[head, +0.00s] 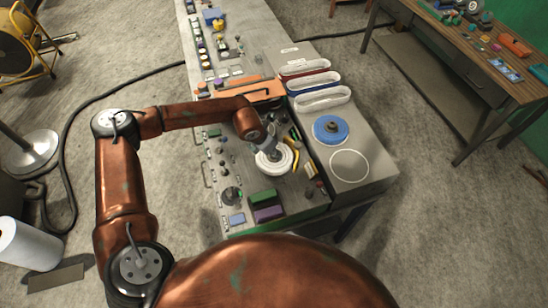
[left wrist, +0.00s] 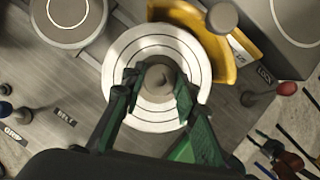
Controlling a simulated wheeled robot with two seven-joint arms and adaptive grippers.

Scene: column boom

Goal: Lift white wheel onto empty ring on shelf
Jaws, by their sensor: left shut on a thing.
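The white wheel (head: 281,166) is over the sloping control panel, just left of the raised shelf (head: 376,190). My left gripper (head: 268,149) reaches it from above. In the left wrist view the fingers (left wrist: 158,88) are shut on the grey knob at the centre of the white wheel (left wrist: 133,57). I cannot tell whether the wheel touches the panel. The empty ring (head: 350,165) is a white circle on the near part of the shelf. My right gripper is not in view.
A yellow curved part (left wrist: 243,45) sits beside the wheel. Levers and knobs, one with a red tip (left wrist: 286,88), surround it. Green (head: 267,195) and purple (head: 268,213) blocks are nearer. White-rimmed bins (head: 322,98) stand at the shelf's far end. An orange part (head: 240,92) lies behind.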

